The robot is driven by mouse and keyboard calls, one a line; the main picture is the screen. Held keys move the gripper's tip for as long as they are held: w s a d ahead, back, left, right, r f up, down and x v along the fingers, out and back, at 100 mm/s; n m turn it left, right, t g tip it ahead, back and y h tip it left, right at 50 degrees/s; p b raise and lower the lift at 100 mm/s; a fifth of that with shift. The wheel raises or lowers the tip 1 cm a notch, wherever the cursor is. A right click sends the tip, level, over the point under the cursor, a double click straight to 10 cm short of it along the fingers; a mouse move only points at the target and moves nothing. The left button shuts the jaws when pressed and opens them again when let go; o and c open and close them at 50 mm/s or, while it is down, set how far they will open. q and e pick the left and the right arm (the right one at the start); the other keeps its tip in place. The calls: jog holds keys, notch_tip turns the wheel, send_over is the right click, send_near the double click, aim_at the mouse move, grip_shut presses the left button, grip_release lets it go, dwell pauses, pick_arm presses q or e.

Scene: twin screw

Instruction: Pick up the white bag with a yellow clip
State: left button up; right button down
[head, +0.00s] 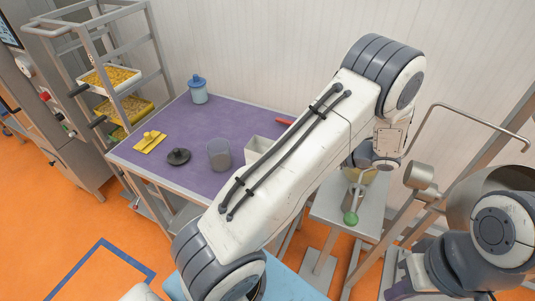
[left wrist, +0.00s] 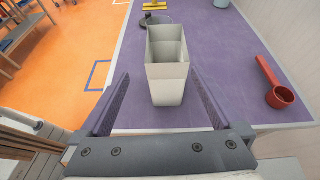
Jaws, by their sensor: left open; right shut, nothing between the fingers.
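I cannot make out a white bag with a yellow clip in either view. A tall, open-topped white container (left wrist: 168,90) stands on the purple table top, and part of it shows in the head view (head: 258,147) beside my arm. My left gripper (left wrist: 160,76) is open, its purple fingers spread on either side of the container's near end in the picture; whether they reach it I cannot tell. In the head view my own arm hides the left gripper. My right gripper (head: 396,284) is shut and empty at the lower right, only partly visible.
The purple table (head: 215,122) also holds a yellow item on a yellow base (head: 150,142), a dark lidded piece (head: 178,156), a clear grey cup (head: 218,154), a blue jar (head: 198,89) and a red scoop (left wrist: 278,95). A rack with filled trays (head: 111,77) stands left.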

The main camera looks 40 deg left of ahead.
aim_at(265, 150)
pick_arm(q)
jog(key=shift+m+y, duration=0.3)
jog(key=shift+y, duration=0.1)
jog(key=p+x, duration=0.1)
jog(key=x, duration=0.3)
jog(key=p+x, duration=0.2)
jog(key=x, duration=0.1)
jog(key=w+p+x, duration=0.1)
jog(key=p+x, duration=0.1)
jog(key=x, duration=0.2)
jog(key=shift+s+a+f, duration=0.1)
jog(key=shift+a, duration=0.35)
jog(key=shift+c, duration=0.3)
jog(key=c, duration=1.2)
